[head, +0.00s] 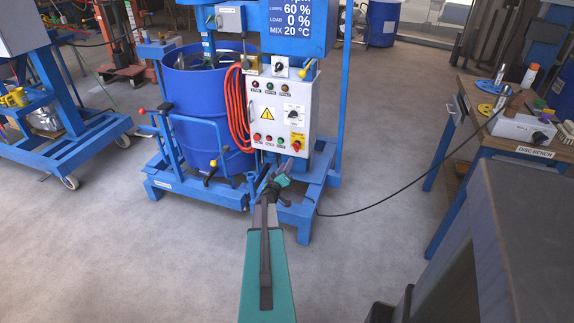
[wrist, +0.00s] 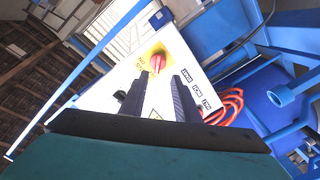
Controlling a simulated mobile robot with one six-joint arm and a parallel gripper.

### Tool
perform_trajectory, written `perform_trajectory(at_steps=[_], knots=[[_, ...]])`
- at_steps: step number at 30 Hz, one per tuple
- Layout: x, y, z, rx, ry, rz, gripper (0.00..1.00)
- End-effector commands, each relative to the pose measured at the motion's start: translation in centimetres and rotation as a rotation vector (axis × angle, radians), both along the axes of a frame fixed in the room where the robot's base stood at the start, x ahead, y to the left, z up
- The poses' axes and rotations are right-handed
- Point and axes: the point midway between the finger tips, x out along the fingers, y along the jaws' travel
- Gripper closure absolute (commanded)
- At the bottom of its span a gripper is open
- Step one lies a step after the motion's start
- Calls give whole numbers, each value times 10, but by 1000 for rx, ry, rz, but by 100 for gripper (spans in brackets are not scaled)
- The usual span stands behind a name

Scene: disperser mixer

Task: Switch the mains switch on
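The mains switch is a red rotary knob on a yellow plate (head: 297,141), at the lower right of the light grey control panel (head: 270,122) on the blue mixer. In the wrist view the red knob (wrist: 157,63) appears just beyond the fingertips, roughly between them. Its on or off position is too small to read. My gripper (head: 279,168) is in front of the panel's lower edge in the head view. In the wrist view its two dark fingers (wrist: 161,82) are apart with nothing between them. They look short of the knob, without visible contact.
An orange hose (head: 237,110) hangs at the panel's left, beside the blue drum (head: 205,95). Buttons, lamps and another black rotary switch (head: 293,115) share the panel. A bench (head: 500,135) stands at the right. A black cable (head: 385,200) crosses the open floor.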

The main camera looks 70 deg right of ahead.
Motion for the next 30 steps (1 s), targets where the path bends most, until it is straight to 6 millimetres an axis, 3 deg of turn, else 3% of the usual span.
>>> perform_trajectory(at_steps=[30], knots=[[-3,47,0,0,0,0,71]])
